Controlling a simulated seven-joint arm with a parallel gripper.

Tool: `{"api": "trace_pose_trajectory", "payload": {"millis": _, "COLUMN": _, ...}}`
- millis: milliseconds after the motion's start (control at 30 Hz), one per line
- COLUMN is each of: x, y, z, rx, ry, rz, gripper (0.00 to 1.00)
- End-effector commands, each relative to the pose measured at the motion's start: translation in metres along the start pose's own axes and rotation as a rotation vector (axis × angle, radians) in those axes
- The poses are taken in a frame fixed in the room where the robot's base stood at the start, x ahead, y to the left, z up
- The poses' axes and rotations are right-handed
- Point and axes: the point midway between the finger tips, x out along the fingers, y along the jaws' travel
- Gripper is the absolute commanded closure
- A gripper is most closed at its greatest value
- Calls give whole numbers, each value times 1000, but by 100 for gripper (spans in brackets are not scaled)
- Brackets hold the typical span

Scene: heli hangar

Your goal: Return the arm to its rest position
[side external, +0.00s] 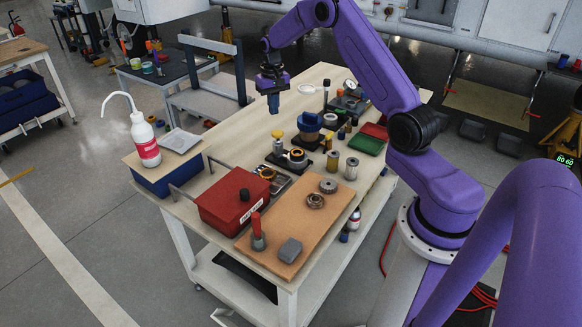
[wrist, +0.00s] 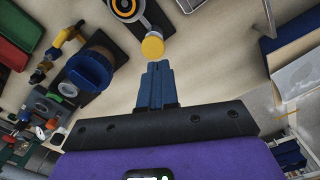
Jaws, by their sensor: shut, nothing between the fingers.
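My purple arm reaches in from the right in the side external view. My gripper (side external: 273,103) hangs above the far left part of the wooden bench (side external: 226,145), pointing down. In the wrist view my gripper (wrist: 157,68) shows its blue fingers pressed together with nothing between them. The fingertips are close to a yellow knob (wrist: 152,47) in the picture; the gap in height is hard to tell. A blue-capped round part (wrist: 89,70) lies to the left of the fingers in the wrist view.
The bench carries a red box (side external: 232,200), a brown board (side external: 285,250) with metal parts, red and green trays (side external: 367,145), and several small cans and fixtures.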

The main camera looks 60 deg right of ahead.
Motion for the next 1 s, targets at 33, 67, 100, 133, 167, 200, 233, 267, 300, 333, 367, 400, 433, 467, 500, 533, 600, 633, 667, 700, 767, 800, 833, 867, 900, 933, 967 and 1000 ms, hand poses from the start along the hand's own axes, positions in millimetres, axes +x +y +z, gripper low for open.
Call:
{"api": "trace_pose_trajectory", "payload": {"millis": 33, "x": -8, "y": -15, "z": 8, "rx": -41, "ry": 3, "rz": -1, "gripper": 100}}
{"api": "trace_pose_trajectory", "payload": {"millis": 67, "x": -13, "y": -24, "z": 13, "rx": -67, "ry": 5, "rz": -1, "gripper": 100}}
{"api": "trace_pose_trajectory", "payload": {"millis": 100, "x": -20, "y": -38, "z": 23, "rx": -106, "ry": 5, "rz": -2, "gripper": 100}}
{"api": "trace_pose_trajectory", "payload": {"millis": 133, "x": -25, "y": -49, "z": 32, "rx": -140, "ry": 6, "rz": -2, "gripper": 100}}
{"api": "trace_pose_trajectory", "payload": {"millis": 167, "x": -31, "y": -60, "z": 41, "rx": -174, "ry": 7, "rz": -2, "gripper": 100}}
{"api": "trace_pose_trajectory", "payload": {"millis": 200, "x": -38, "y": -73, "z": 54, "rx": -222, "ry": 7, "rz": -2, "gripper": 100}}
{"api": "trace_pose_trajectory", "payload": {"millis": 233, "x": -43, "y": -83, "z": 64, "rx": -258, "ry": 9, "rz": -3, "gripper": 100}}
{"api": "trace_pose_trajectory", "payload": {"millis": 267, "x": -48, "y": -92, "z": 75, "rx": -294, "ry": 10, "rz": -3, "gripper": 100}}
{"api": "trace_pose_trajectory", "payload": {"millis": 300, "x": -55, "y": -103, "z": 90, "rx": -340, "ry": 10, "rz": -4, "gripper": 100}}
{"api": "trace_pose_trajectory", "payload": {"millis": 333, "x": -60, "y": -111, "z": 101, "rx": -374, "ry": 11, "rz": -4, "gripper": 100}}
{"api": "trace_pose_trajectory", "payload": {"millis": 367, "x": -64, "y": -118, "z": 113, "rx": -410, "ry": 12, "rz": -4, "gripper": 100}}
{"api": "trace_pose_trajectory", "payload": {"millis": 400, "x": -70, "y": -127, "z": 129, "rx": -456, "ry": 13, "rz": -5, "gripper": 100}}
{"api": "trace_pose_trajectory", "payload": {"millis": 433, "x": -74, "y": -133, "z": 142, "rx": -491, "ry": 13, "rz": -5, "gripper": 100}}
{"api": "trace_pose_trajectory", "payload": {"millis": 467, "x": -78, "y": -138, "z": 154, "rx": -527, "ry": 13, "rz": -6, "gripper": 100}}
{"api": "trace_pose_trajectory", "payload": {"millis": 500, "x": -83, "y": -144, "z": 171, "rx": -574, "ry": 14, "rz": -6, "gripper": 100}}
{"api": "trace_pose_trajectory", "payload": {"millis": 533, "x": -87, "y": -148, "z": 184, "rx": -609, "ry": 14, "rz": -7, "gripper": 100}}
{"api": "trace_pose_trajectory", "payload": {"millis": 600, "x": -95, "y": -154, "z": 215, "rx": -690, "ry": 15, "rz": -8, "gripper": 100}}
{"api": "trace_pose_trajectory", "payload": {"millis": 633, "x": -98, "y": -156, "z": 228, "rx": -726, "ry": 16, "rz": -8, "gripper": 100}}
{"api": "trace_pose_trajectory", "payload": {"millis": 667, "x": -101, "y": -158, "z": 241, "rx": -761, "ry": 17, "rz": -9, "gripper": 100}}
{"api": "trace_pose_trajectory", "payload": {"millis": 700, "x": -104, "y": -158, "z": 258, "rx": -807, "ry": 17, "rz": -10, "gripper": 100}}
{"api": "trace_pose_trajectory", "payload": {"millis": 767, "x": -109, "y": -158, "z": 284, "rx": -878, "ry": 19, "rz": -11, "gripper": 100}}
{"api": "trace_pose_trajectory", "payload": {"millis": 800, "x": -112, "y": -156, "z": 300, "rx": -925, "ry": 19, "rz": -12, "gripper": 100}}
{"api": "trace_pose_trajectory", "payload": {"millis": 833, "x": -114, "y": -154, "z": 313, "rx": -959, "ry": 20, "rz": -13, "gripper": 100}}
{"api": "trace_pose_trajectory", "payload": {"millis": 867, "x": -115, "y": -151, "z": 325, "rx": -994, "ry": 20, "rz": -13, "gripper": 100}}
{"api": "trace_pose_trajectory", "payload": {"millis": 900, "x": -117, "y": -147, "z": 341, "rx": -1042, "ry": 20, "rz": -14, "gripper": 100}}
{"api": "trace_pose_trajectory", "payload": {"millis": 933, "x": -118, "y": -143, "z": 352, "rx": -1077, "ry": 20, "rz": -15, "gripper": 100}}
{"api": "trace_pose_trajectory", "payload": {"millis": 967, "x": -119, "y": -139, "z": 364, "rx": -1112, "ry": 21, "rz": -15, "gripper": 100}}
{"api": "trace_pose_trajectory", "payload": {"millis": 1000, "x": -120, "y": -133, "z": 378, "rx": -1159, "ry": 21, "rz": -16, "gripper": 100}}
